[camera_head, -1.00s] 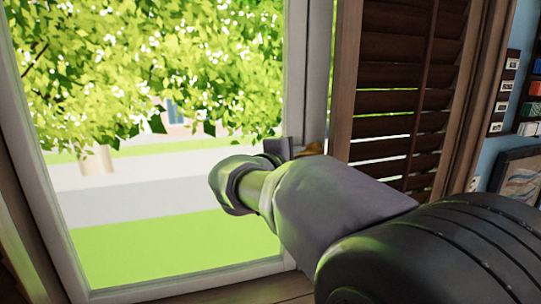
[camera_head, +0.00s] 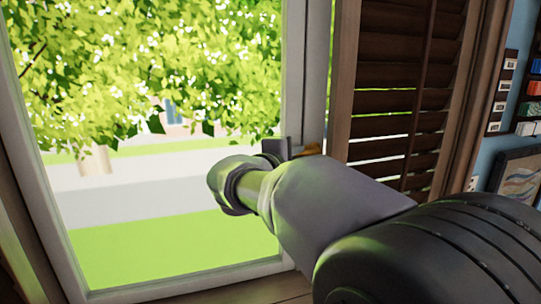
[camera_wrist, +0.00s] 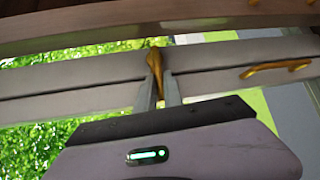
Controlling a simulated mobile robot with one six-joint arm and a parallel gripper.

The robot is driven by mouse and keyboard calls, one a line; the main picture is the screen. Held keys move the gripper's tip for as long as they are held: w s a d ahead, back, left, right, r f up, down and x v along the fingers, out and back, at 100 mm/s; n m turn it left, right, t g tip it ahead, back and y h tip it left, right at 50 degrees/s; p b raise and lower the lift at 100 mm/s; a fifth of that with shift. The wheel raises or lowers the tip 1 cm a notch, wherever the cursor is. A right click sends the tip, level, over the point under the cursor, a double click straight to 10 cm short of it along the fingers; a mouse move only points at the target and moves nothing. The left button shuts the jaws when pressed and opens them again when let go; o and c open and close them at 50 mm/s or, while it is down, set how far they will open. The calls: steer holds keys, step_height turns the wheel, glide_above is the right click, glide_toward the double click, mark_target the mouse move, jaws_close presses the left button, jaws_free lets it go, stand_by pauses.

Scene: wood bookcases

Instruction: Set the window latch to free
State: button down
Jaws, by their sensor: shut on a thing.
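The window latch (camera_wrist: 155,62) is a small brass piece on the pale window frame, upper middle of the wrist view. My gripper (camera_wrist: 159,82) is shut on it, with one grey finger on each side of its lower part. In the head view, a bit of brass (camera_head: 309,149) shows at the frame's right upright, just beyond my gripper (camera_head: 276,149). My arm hides much of that area, and the exact angle of the latch is hard to tell.
A second brass handle (camera_wrist: 277,69) is on the frame to the right in the wrist view. The window pane (camera_head: 150,180) is left of my arm. A dark louvred shutter (camera_head: 405,90) stands close on the right, with a framed picture (camera_head: 518,178) beyond it.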

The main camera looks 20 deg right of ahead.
steer(key=shift+r, duration=0.1)
stand_by(0.5)
steer(key=r+y+p, duration=0.1)
steer(key=p, duration=0.1)
steer(key=r+m+p, duration=0.1)
steer(key=r+m+g+y+p, duration=0.1)
steer(key=p, duration=0.1)
steer(key=shift+d+y+p, duration=0.25)
steer(key=shift+y+p, duration=0.05)
steer(key=shift+p, duration=0.05)
steer(key=r+y+p, duration=0.1)
steer(key=p, duration=0.2)
steer(key=d+m+g+y+p, duration=0.1)
steer(key=p, duration=0.2)
steer(key=shift+r+m, duration=0.3)
steer(key=shift+r, duration=0.05)
steer(key=y+p, duration=0.1)
steer(key=p, duration=0.1)
steer(key=m+y+p, duration=0.1)
steer(key=p, duration=0.1)
steer(key=shift+d+r, duration=0.35)
steer(key=p, duration=0.2)
steer(key=shift+d+y+p, duration=0.25)
steer(key=shift+y+p, duration=0.15)
steer(key=shift+f+m+p, duration=0.1)
steer(key=shift+m+p, duration=0.2)
steer(key=shift+p, duration=0.05)
steer(key=c, duration=1.5)
jaws_free()
steer(key=shift+f, duration=0.1)
